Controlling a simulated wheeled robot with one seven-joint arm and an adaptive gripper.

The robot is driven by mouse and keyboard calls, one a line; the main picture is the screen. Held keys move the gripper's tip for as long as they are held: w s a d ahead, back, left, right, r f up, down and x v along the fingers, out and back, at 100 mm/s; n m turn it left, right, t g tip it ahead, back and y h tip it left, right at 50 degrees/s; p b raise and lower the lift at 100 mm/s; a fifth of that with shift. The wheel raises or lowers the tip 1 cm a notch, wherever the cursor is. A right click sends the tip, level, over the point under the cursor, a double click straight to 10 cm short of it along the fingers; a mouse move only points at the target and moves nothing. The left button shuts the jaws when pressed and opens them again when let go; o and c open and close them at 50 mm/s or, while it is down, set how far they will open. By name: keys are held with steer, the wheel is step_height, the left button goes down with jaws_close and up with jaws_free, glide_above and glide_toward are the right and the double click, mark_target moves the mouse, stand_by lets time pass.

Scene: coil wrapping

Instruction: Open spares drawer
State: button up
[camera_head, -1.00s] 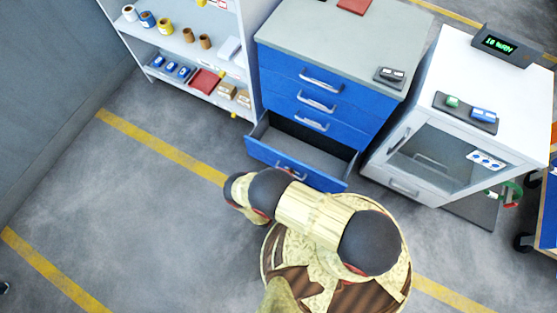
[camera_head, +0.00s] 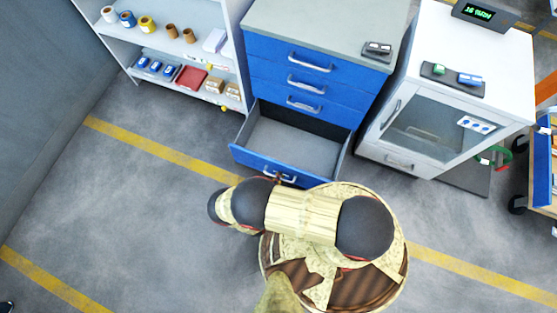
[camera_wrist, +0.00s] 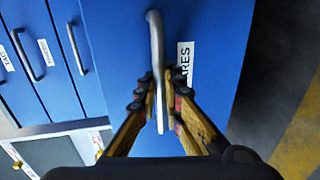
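The spares drawer (camera_head: 290,142) is the bottom drawer of the blue cabinet (camera_head: 330,85). It is pulled well out, and its grey inside looks empty. My gripper (camera_wrist: 157,88) is closed around the silver bar handle (camera_wrist: 155,38), with one finger on each side.
A shelf unit (camera_head: 215,60) with spools, boxes and a red tray stands left of the cabinet. A white cabinet (camera_head: 455,60) with a glass door stands close on the right. Open floor (camera_head: 150,200) lies to the left.

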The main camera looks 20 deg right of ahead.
steer(key=o, duration=0.4)
steer(key=shift+r, duration=0.1)
